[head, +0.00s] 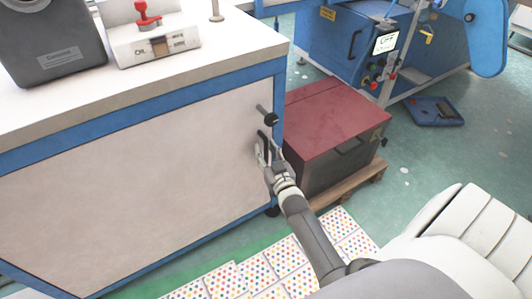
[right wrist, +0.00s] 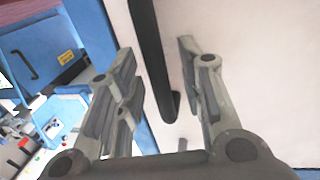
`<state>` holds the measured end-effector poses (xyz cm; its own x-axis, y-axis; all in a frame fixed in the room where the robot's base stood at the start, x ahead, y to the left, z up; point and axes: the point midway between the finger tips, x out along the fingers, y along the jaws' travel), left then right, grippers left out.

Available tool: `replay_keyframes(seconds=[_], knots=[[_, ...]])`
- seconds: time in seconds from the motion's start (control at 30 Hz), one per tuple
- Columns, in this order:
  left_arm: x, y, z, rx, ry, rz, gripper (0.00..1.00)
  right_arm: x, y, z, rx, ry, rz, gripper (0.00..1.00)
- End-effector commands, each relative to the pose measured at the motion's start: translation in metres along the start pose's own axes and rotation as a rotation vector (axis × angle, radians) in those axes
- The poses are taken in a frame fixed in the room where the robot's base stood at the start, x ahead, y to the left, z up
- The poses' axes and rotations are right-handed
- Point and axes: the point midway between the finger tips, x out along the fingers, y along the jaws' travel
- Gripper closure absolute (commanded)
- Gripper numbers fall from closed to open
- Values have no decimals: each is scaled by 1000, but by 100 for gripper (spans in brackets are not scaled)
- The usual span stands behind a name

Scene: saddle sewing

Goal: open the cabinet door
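The cabinet (head: 140,185) fills the left of the head view, with a pale door panel in a blue frame. The door looks shut, its panel flush with the frame. A black bar handle (head: 263,142) sits near the panel's right edge. My right gripper (head: 268,154) is at this handle. In the right wrist view the black handle (right wrist: 150,50) runs between the two spread fingers of my right gripper (right wrist: 157,65), with a visible gap on each side. My left gripper is not in view.
A red-topped box (head: 330,115) stands on a wooden pallet right of the cabinet. A blue machine (head: 345,45) is behind. Dotted sheets (head: 285,262) lie on the green floor before the cabinet.

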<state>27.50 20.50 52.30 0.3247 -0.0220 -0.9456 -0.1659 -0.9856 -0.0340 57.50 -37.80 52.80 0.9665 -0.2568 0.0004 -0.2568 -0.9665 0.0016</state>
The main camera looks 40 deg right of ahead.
Motion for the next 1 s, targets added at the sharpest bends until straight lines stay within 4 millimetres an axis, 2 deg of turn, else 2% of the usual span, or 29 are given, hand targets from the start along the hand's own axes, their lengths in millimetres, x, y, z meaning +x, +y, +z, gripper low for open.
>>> replay_keyframes(seconds=[0.33,0.6,1.0], knots=[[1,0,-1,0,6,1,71,4,0,0,-1,-1,0,66],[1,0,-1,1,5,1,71,4,0,0,-1,-1,0,100],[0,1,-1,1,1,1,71,1,1,0,0,-2,2,100]])
